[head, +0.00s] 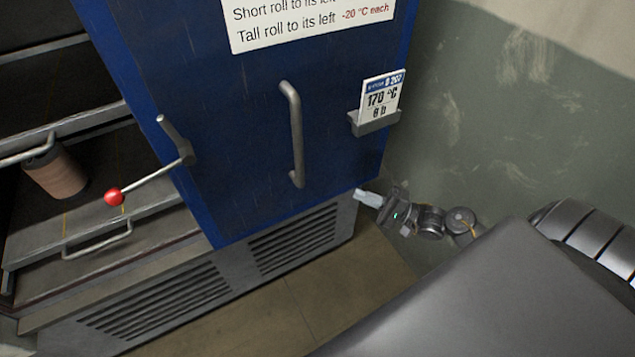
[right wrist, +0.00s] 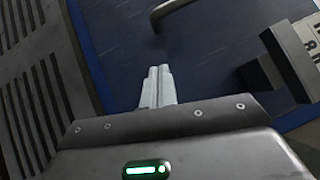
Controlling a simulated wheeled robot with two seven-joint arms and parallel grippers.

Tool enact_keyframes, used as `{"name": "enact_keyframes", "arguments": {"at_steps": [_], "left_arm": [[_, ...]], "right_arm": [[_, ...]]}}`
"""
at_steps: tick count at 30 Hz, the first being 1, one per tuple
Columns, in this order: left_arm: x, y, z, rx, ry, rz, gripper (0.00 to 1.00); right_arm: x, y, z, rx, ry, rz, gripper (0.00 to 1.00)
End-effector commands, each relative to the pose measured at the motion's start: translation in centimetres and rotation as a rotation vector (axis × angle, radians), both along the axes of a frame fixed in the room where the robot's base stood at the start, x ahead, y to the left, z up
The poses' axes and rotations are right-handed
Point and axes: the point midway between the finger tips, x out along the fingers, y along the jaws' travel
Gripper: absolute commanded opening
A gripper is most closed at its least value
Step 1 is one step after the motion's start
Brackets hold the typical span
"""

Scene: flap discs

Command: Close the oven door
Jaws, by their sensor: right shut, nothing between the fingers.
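The blue oven door (head: 240,110) stands partly open in the head view, with the oven's inside showing to its left. A vertical bar handle (head: 294,135) is on its face, and a latch lever with a red knob (head: 114,196) sticks out at its left edge. My right gripper (head: 362,196) is shut and empty by the door's lower right corner. In the right wrist view its fingers (right wrist: 158,86) lie together in front of the blue door (right wrist: 125,45); I cannot tell whether they touch it. My left gripper is out of view.
Inside the oven, a brown roll (head: 55,173) stands on a pull-out shelf (head: 100,215). A card holder (head: 374,122) with a 170 °C card is on the door's right side. A vented base (head: 290,245) runs below. A green-grey wall (head: 510,120) is at the right.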

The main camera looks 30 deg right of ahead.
Motion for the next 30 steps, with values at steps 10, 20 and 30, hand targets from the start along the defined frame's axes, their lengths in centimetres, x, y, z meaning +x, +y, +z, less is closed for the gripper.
{"name": "enact_keyframes", "arguments": {"at_steps": [10,20,30], "left_arm": [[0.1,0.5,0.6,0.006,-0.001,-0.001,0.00],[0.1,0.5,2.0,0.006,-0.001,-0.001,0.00],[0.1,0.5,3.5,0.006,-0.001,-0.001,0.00]], "right_arm": [[1.5,1.4,0.8,0.010,-0.001,0.005,0.00],[6.6,5.7,2.1,0.009,0.000,0.004,0.00],[7.6,9.7,3.1,0.007,0.003,0.004,0.00]]}}
